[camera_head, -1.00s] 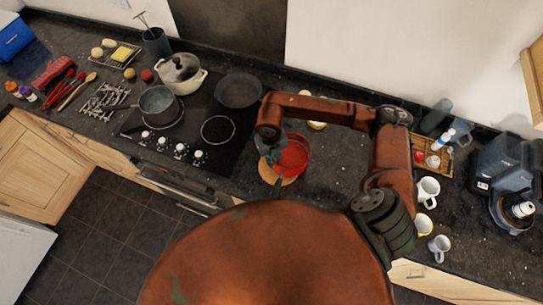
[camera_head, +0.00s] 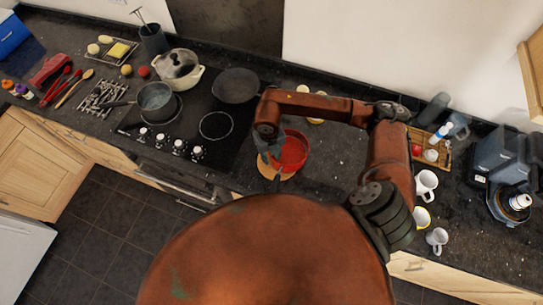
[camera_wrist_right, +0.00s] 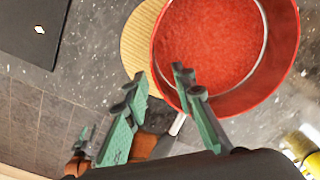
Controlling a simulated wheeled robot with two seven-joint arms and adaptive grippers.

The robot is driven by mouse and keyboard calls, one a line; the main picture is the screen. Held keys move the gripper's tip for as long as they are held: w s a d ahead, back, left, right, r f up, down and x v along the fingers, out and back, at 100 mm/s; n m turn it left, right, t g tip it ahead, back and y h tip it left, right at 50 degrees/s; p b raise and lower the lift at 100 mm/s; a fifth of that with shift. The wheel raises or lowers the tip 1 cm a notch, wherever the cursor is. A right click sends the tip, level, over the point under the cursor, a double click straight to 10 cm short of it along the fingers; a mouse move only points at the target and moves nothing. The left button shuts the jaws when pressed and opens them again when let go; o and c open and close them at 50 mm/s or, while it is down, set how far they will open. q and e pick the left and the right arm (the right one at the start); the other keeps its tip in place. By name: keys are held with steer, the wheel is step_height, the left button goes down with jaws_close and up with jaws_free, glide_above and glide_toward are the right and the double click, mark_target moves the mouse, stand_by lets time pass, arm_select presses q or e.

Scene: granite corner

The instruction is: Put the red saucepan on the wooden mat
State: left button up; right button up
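The red saucepan (camera_head: 292,150) is on the counter right of the hob and overlaps the round wooden mat (camera_head: 272,173), whose left part stays bare. In the right wrist view, the saucepan (camera_wrist_right: 290,80) covers the right side of the mat (camera_wrist_right: 134,45); I cannot tell whether its base rests fully there. My right gripper (camera_head: 270,158) is at the saucepan's left side. Its fingers (camera_wrist_right: 160,85) are apart, with the handle (camera_wrist_right: 178,125) beneath and between them, contact unclear. A small green-and-rust shape (camera_wrist_right: 86,140) at lower left may be my left gripper; its fingers are unclear.
The hob (camera_head: 205,145) holds a grey saucepan (camera_head: 156,97), a cream pot (camera_head: 181,75) and a dark frying pan (camera_head: 236,86). Several mugs (camera_head: 426,183), a wooden tray (camera_head: 440,158) and a coffee machine (camera_head: 497,165) stand on the right.

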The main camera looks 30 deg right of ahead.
steer(key=shift+r, duration=0.25)
step_height(320, 180, up, 12)
steer(key=b, duration=0.2)
steer(key=shift+a, duration=0.3)
